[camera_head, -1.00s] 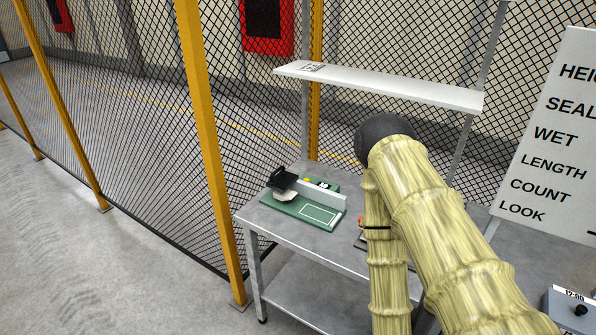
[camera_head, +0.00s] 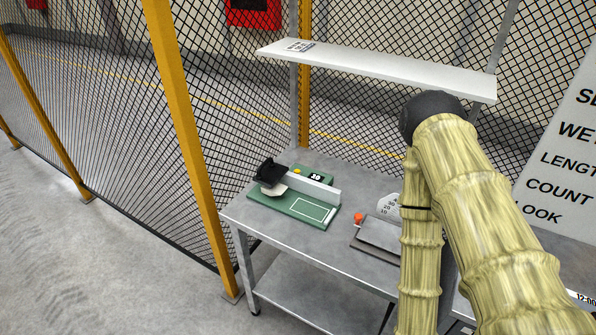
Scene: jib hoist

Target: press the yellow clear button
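The yellow button (camera_head: 297,171) is a small spot on the green device (camera_head: 316,222), beside a small black display (camera_head: 316,177) with white digits that I cannot read surely. The device lies on the left part of the grey table. A pale bar crosses it in front of the button, and a black clamp-like part (camera_head: 269,171) stands at its left end. My gripper is not in view. My arm, in a pale ribbed sleeve, bends at a dark elbow and runs down out of the bottom of the picture, right of the device.
A second device with an orange knob (camera_head: 358,218) and a numbered dial (camera_head: 388,205) sits right of the green one, partly hidden by my arm. A white shelf (camera_head: 400,72) hangs above the table (camera_head: 290,236). A yellow post (camera_head: 190,140) and mesh fence stand left and behind.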

